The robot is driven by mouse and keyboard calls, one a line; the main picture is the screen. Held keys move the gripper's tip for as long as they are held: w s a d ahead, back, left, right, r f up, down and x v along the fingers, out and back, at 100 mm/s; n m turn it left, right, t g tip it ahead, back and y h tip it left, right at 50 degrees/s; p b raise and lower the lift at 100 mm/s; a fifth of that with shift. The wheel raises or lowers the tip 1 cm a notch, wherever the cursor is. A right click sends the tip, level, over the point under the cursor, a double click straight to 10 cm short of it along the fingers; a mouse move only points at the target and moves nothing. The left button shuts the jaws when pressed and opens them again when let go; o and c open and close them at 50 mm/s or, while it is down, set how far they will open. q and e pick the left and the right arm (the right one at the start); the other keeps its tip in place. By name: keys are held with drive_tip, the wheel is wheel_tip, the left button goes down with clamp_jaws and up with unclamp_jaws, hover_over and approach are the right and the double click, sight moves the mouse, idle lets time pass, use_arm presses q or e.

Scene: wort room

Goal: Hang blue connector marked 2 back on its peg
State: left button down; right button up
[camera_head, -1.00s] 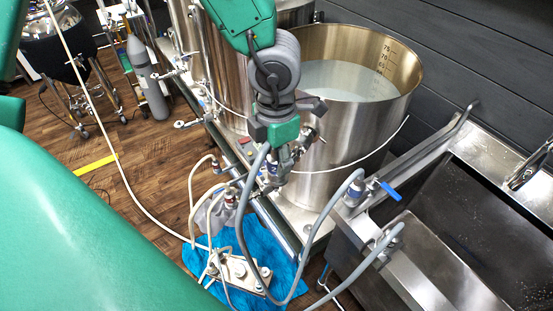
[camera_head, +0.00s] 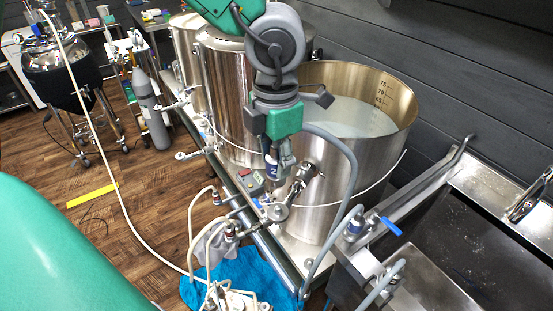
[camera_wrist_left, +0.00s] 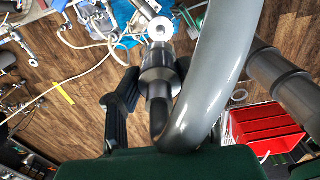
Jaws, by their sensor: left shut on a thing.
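My left gripper (camera_head: 279,148) hangs in front of the large open kettle in the head view, pointing down. It is shut on the connector (camera_head: 271,168), which has a blue band with a pale mark I cannot read surely. A thick grey hose (camera_head: 350,165) rises from the grip and arcs down to the right. In the left wrist view the connector (camera_wrist_left: 160,72) is a metal fitting with a round open end, between the fingers, and the grey hose (camera_wrist_left: 215,70) bends past it. I cannot pick out the peg. My right gripper is out of view.
The open kettle (camera_head: 325,195) stands close behind the gripper. A metal valve (camera_head: 276,211) sits just below it. A blue-handled valve (camera_head: 386,225) and the sink (camera_head: 470,235) are at right. A blue cloth (camera_head: 262,275) with hoses lies below.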

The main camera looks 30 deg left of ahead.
sight(276, 146)
use_arm(q)
drive_tip(key=shift+r, duration=0.15)
wheel_tip(276, 146, up, 2)
drive_tip(key=p, duration=0.2)
drive_tip(key=shift+p, duration=0.4)
drive_tip(key=shift+r+p, duration=0.5)
drive_tip(key=shift+r, duration=0.6)
